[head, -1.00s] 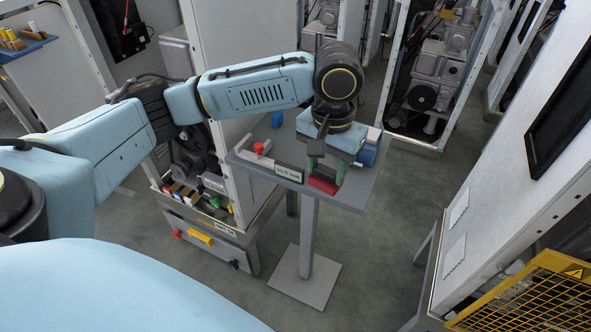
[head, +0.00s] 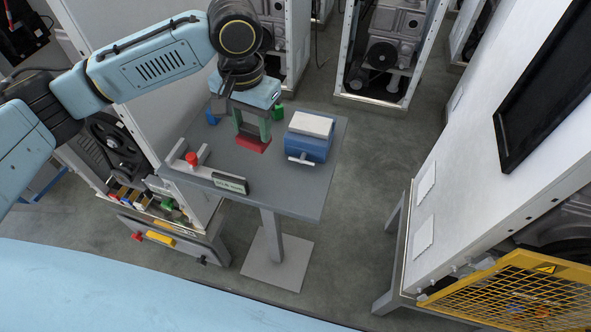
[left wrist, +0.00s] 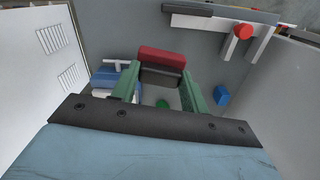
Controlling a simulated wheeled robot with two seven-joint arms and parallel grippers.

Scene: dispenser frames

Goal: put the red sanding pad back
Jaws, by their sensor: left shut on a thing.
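The red sanding pad (head: 252,145) is held between the green fingers of my left gripper (head: 251,129), over the middle of the grey table. The left wrist view also shows the red pad (left wrist: 162,57), with a dark block-like part below it, between the two green fingers (left wrist: 160,85). The gripper is shut on it. I cannot tell whether the pad touches the tabletop. My right gripper is not in view.
On the grey table (head: 300,196), a blue unit with a white top (head: 308,148) stands right of the gripper. A fixture with a red knob (head: 192,159) and a labelled bar (head: 230,183) are at the front left. A small blue block (head: 212,117) and green piece (head: 278,112) are behind.

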